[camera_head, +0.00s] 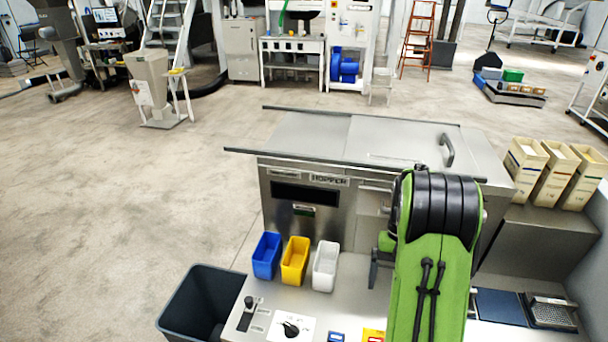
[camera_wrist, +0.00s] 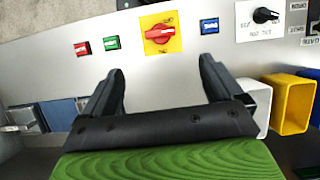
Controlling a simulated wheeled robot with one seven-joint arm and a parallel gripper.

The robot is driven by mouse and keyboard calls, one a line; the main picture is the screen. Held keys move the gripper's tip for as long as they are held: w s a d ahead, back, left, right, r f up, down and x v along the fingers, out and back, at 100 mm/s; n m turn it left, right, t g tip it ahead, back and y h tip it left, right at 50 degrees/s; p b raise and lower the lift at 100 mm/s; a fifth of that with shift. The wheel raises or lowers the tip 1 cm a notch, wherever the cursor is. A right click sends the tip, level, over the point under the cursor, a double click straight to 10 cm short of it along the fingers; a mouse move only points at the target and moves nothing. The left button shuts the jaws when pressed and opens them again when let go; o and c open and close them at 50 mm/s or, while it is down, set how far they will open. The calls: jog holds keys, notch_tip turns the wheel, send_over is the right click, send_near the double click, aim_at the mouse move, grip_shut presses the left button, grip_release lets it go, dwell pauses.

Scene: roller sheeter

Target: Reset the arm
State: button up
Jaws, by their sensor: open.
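My gripper (camera_wrist: 160,80) is open and empty in the wrist view, its two dark fingers apart above the grey control panel (camera_wrist: 210,70). A red rotary switch on a yellow plate (camera_wrist: 159,33) lies beyond and between the fingertips, apart from them. My green arm (camera_head: 432,280) with its black joint rises at the right of the head view. My gripper is not visible in the head view.
Blue (camera_head: 266,256), yellow (camera_head: 295,261) and white (camera_head: 325,266) bins stand on the panel below the steel hopper machine (camera_head: 330,145). A black knob (camera_head: 291,328) is on the panel. A dark open bin (camera_head: 200,303) stands left.

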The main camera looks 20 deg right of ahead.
jog(key=s+a+r+n+t+h, duration=0.2)
jog(key=a+r+n+t, duration=0.15)
jog(key=a+r, duration=0.75)
jog(key=s+a+r+n+t, duration=0.3)
jog(key=s+a+r+t, duration=0.1)
jog(key=s+a, duration=0.5)
jog(key=shift+s+a+t, duration=0.35)
jog(key=shift+s+t, duration=0.35)
jog(key=shift+t, duration=0.15)
jog(key=shift+c, duration=0.2)
